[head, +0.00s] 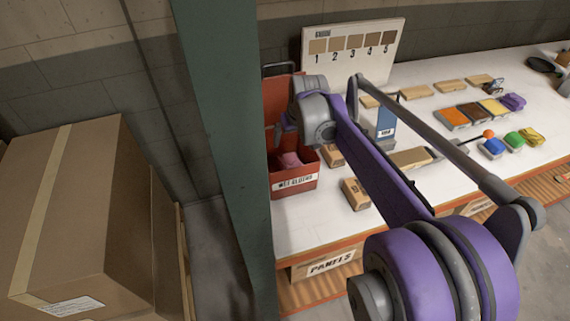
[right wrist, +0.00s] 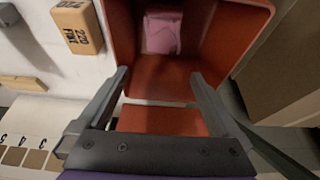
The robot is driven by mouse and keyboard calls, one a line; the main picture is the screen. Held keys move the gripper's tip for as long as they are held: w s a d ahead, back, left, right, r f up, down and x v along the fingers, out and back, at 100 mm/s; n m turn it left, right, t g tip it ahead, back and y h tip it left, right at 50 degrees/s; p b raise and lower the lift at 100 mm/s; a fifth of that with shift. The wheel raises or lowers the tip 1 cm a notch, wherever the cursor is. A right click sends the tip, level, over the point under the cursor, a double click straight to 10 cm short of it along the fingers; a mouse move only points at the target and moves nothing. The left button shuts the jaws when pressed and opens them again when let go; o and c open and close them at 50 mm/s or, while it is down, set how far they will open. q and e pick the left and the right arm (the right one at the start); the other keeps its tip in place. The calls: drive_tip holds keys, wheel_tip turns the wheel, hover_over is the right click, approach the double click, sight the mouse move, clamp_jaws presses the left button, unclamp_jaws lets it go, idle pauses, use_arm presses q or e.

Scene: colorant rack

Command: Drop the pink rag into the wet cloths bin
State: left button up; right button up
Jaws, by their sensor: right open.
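The red wet cloths bin (head: 296,184) stands at the left end of the white bench, its label on the front. It also shows in the right wrist view (right wrist: 187,83), seen from above. The pink rag (head: 290,160) lies inside the bin, down at the bottom, and it shows there in the right wrist view (right wrist: 162,36). My right gripper (right wrist: 160,75) is open and empty over the bin, with the rag apart from its fingers. In the head view my right wrist partly covers the bin. My left gripper is not in view.
A green post (head: 228,120) stands just left of the bin, with a large cardboard box (head: 75,215) beyond it. A numbered board (head: 352,50) stands behind. Small boxes (head: 356,194), coloured blocks (head: 455,117) and cloths lie along the bench (head: 310,229).

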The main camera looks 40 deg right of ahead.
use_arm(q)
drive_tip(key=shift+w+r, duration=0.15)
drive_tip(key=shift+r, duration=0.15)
use_arm(e)
drive_tip(key=v, duration=1)
drive_tip(key=shift+r, duration=0.3)
drive_tip(key=shift+s, duration=0.1)
